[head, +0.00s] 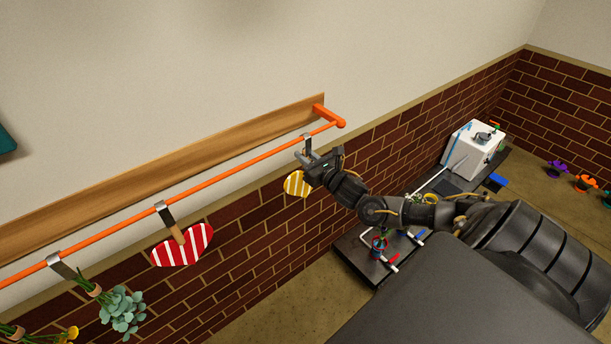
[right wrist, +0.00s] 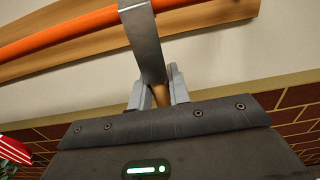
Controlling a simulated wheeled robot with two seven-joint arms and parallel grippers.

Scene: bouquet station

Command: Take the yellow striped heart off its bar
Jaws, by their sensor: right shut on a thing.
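The yellow striped heart (head: 296,184) hangs below the orange bar (head: 250,161) near its right end, partly hidden by my right gripper. Its metal hook (right wrist: 143,40) is over the bar in the right wrist view, and I see no gap that shows it lifted clear. My right gripper (head: 311,160) is shut on the heart's wooden handle (right wrist: 160,94), just below the hook. My left gripper is not in view.
A red striped heart (head: 183,246) hangs from the same bar to the left. Plants (head: 123,310) hang further left. A wooden board (head: 200,152) backs the bar on the wall. A dark table with a white box (head: 472,148) stands at the right.

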